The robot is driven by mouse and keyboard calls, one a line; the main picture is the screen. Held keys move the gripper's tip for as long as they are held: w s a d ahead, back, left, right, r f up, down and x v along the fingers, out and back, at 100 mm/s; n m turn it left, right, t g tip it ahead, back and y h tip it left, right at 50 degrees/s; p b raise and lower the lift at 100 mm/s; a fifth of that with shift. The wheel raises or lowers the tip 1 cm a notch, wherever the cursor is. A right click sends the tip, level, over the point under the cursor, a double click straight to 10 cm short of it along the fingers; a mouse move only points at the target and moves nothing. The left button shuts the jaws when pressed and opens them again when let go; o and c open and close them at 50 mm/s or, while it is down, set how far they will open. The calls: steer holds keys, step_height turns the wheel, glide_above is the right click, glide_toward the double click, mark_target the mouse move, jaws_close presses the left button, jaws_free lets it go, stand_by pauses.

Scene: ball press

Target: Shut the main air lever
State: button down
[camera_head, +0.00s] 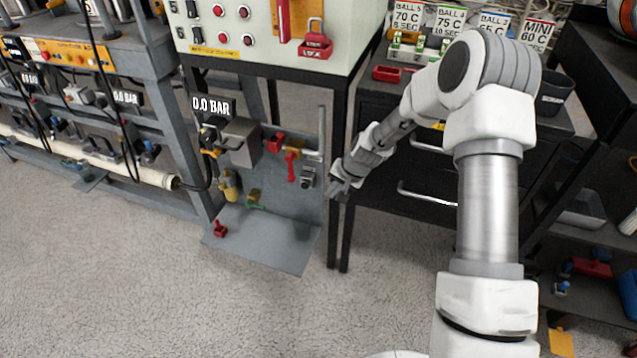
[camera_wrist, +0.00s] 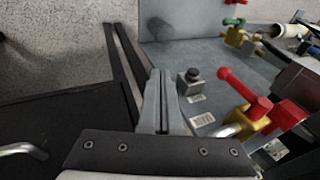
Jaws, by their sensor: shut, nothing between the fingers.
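A lever with a red handle (camera_head: 291,166) is on the grey air panel (camera_head: 262,225) and points down in the head view. In the wrist view the red lever (camera_wrist: 243,90) has a round knob end and sits on a yellow valve body (camera_wrist: 250,122). My gripper (camera_head: 338,187) is beside the panel's right edge, to the right of the lever and apart from it. In the wrist view my gripper (camera_wrist: 163,76) is shut and empty, with the lever to its right.
A display (camera_head: 212,107) reads 0.0 BAR. A black-knobbed fitting (camera_wrist: 191,78) lies between my gripper and the lever. A green-handled valve (camera_head: 255,201) is lower on the panel. A black table leg (camera_head: 340,225) and drawer cabinet (camera_head: 400,220) stand close by my gripper.

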steer(key=shift+s+d, duration=0.55)
steer(key=shift+d, duration=0.35)
steer(key=shift+s+d, duration=0.55)
steer(key=shift+d, duration=0.35)
steer(key=s+d+r+n+h, duration=0.15)
steer(key=s+r, duration=0.45)
steer(key=r, duration=0.6)
steer(key=s+d+r+n+h, duration=0.15)
steer(key=s+r, duration=0.45)
steer(key=r, duration=0.6)
steer(key=s+d+r+t, duration=0.1)
steer(key=s+r, duration=0.2)
steer(key=s, duration=0.3)
steer(key=s+d+r+n+p, duration=0.1)
steer(key=s+r, duration=0.2)
steer(key=s, duration=0.4)
steer(key=s+d+r+t, duration=0.1)
steer(key=s+r, duration=0.3)
steer(key=s, duration=0.2)
step_height(320, 180, up, 18)
steer(key=p, duration=1.8)
steer(key=shift+d+p, duration=0.15)
steer(key=shift+p, duration=0.2)
steer(key=shift+a+n, duration=0.25)
steer(key=shift+n, duration=0.05)
